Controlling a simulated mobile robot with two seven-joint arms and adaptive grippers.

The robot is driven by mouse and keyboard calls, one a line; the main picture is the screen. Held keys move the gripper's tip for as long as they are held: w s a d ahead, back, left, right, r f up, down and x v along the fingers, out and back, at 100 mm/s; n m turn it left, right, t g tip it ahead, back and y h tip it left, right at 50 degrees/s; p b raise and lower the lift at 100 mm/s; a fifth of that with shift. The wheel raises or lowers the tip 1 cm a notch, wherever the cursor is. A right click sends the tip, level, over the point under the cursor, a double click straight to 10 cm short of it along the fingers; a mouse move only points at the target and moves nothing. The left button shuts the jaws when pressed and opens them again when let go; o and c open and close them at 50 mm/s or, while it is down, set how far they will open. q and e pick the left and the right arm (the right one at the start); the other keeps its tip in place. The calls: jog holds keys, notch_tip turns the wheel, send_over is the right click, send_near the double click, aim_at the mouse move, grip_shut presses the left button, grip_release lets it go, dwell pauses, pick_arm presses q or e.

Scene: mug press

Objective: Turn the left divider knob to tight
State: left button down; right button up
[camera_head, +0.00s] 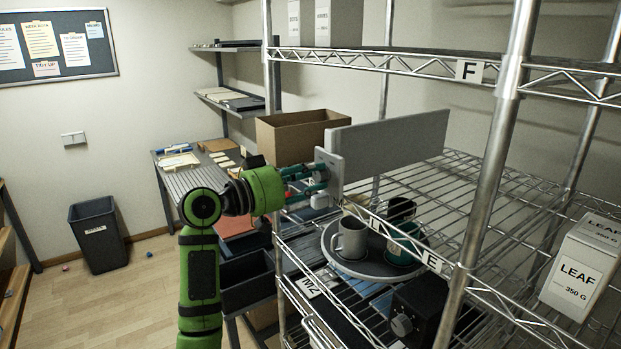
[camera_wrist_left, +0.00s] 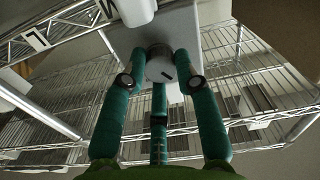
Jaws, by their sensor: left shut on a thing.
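The grey divider (camera_head: 400,145) stands upright on the wire shelf, with a light end plate (camera_head: 335,178) at the shelf's front edge. My left gripper (camera_head: 312,181) comes in from the left at the end plate, its teal fingers against the plate's front. In the left wrist view the round grey knob (camera_wrist_left: 160,64) sits on the plate (camera_wrist_left: 188,32) between the fingers of my gripper (camera_wrist_left: 160,78). The knob carries a short dark mark. The fingers are shut on the knob. In the head view the fingers hide most of the knob. My right gripper is out of view.
Below the divider, a round tray (camera_head: 368,268) holds a grey mug (camera_head: 351,238) and a dark green item (camera_head: 402,246). A cardboard box (camera_head: 300,132) stands behind my gripper. A shelf post (camera_head: 490,170) rises at right, near a white LEAF box (camera_head: 583,268).

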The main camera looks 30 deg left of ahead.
pick_arm(q)
jog(key=shift+f+m+b, duration=0.35)
jog(key=shift+m+b, duration=0.05)
jog(key=shift+b, duration=0.15)
jog(key=m+b, duration=0.5)
jog(key=b, duration=0.2)
jog(key=shift+f, duration=0.15)
jog(key=m+b, duration=0.2)
jog(key=m, duration=0.2)
jog(key=shift+b, duration=0.4)
jog(key=shift+r+m+b, duration=0.15)
jog(key=shift+m+b, duration=0.2)
jog(key=shift+m, duration=0.65)
jog(key=shift+r+m+b, duration=0.15)
jog(key=shift+m+b, duration=0.15)
jog(key=shift+m, duration=0.7)
jog(key=shift+r, duration=0.1)
jog(key=c, duration=1)
grip_release()
jog(key=shift+o, duration=0.3)
jog(key=shift+w+a, duration=0.1)
jog(key=shift+w, duration=0.05)
